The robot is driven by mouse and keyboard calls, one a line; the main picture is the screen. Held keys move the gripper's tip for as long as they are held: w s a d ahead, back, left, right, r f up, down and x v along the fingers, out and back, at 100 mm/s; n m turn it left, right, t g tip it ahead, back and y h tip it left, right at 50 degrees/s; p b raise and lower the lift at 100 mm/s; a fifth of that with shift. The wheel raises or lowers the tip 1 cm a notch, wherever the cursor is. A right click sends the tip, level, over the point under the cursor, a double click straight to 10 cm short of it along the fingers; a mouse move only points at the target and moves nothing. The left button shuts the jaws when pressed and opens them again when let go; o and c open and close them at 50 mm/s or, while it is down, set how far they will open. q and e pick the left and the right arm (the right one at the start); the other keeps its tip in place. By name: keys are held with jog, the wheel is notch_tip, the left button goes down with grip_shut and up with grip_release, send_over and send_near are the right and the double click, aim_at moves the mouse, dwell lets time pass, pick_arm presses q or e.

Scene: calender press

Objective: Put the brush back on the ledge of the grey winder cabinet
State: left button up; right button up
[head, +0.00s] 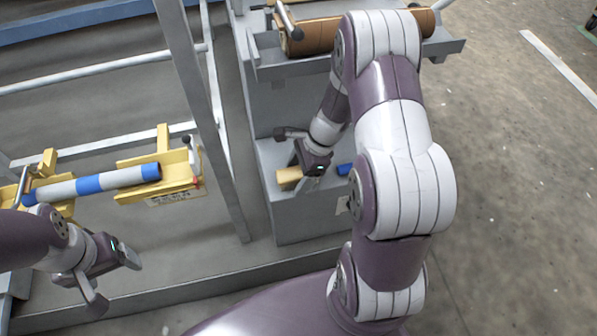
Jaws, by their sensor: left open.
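The grey winder cabinet (257,104) stands at the middle, with a low grey ledge (306,219) at its front. A tan piece (288,177) and a blue piece (345,169) show on either side of my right gripper (299,158), over the ledge. They look like two ends of the brush, but its middle is hidden. I cannot tell whether the brush rests on the ledge or whether the jaws hold it. My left gripper (115,280) is open and empty at the lower left, below the blue-and-white roll and apart from it.
A blue-and-white striped roll (118,180) lies across yellow cradles (180,164) at the left. A grey post (190,70) and rails stand between it and the cabinet. A brown roller (320,36) lies in a grey trough on top. Open floor (520,200) is at the right.

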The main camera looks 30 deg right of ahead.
jog(key=p+v, duration=0.6)
jog(key=v, duration=0.6)
jog(key=s+a+r+n+h, duration=0.2)
jog(key=s+a+r+n, duration=0.1)
jog(key=n, duration=0.7)
jog(key=s+a+r+n+h, duration=0.2)
jog(key=s+a+n, duration=0.3)
jog(key=n, duration=0.6)
jog(key=shift+a+r, duration=0.55)
jog(key=shift+a, duration=0.3)
